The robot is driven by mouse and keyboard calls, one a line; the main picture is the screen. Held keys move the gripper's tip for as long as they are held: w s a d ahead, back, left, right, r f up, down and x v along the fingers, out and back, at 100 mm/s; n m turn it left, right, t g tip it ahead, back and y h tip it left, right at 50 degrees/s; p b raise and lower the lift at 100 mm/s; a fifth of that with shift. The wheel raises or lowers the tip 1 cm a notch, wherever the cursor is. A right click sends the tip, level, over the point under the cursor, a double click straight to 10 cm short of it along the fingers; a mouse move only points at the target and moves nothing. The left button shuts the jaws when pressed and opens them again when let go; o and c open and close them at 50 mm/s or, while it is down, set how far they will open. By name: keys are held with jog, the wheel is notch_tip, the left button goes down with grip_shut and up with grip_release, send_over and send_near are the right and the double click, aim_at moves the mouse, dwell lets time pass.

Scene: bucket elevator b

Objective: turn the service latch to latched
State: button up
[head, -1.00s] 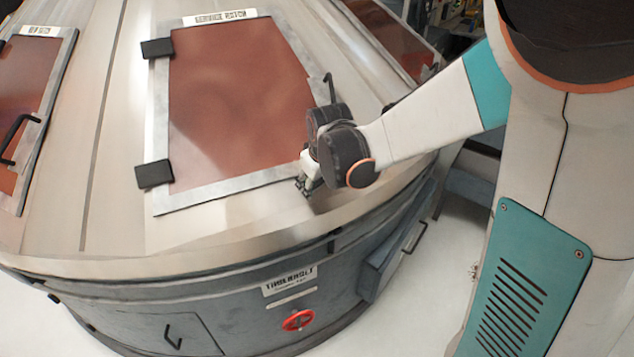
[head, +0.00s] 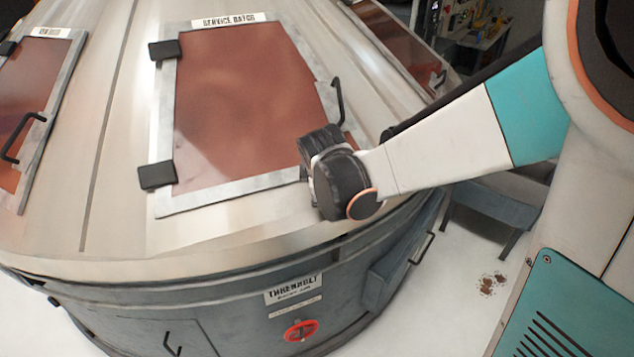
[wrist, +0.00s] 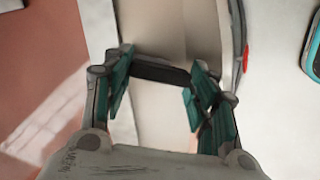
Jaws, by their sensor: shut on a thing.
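The service hatch (head: 245,110) is a reddish-brown panel in a grey frame on the sloped metal housing, with its label above it. My wrist hides the frame's lower right corner in the head view, and my fingers there. In the wrist view my gripper (wrist: 158,78) has its teal fingers at either end of a dark bar (wrist: 160,71), shut on it. The bar seems to be the service latch; its turned position cannot be told. The pale frame edge and the reddish panel (wrist: 45,80) lie to its left.
A dark handle (head: 338,102) stands on the hatch's right edge, just above my wrist. Two black hinges (head: 157,174) are on its left side. A red round knob (head: 300,330) is on the lower wall.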

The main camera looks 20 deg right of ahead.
jog(key=shift+n+t+b, duration=0.35)
jog(key=shift+n+t, duration=0.05)
jog(key=shift+n, duration=1.6)
jog(key=o, duration=1.1)
jog(key=shift+c, duration=0.2)
jog(key=shift+s, duration=0.15)
jog(key=v, duration=1.2)
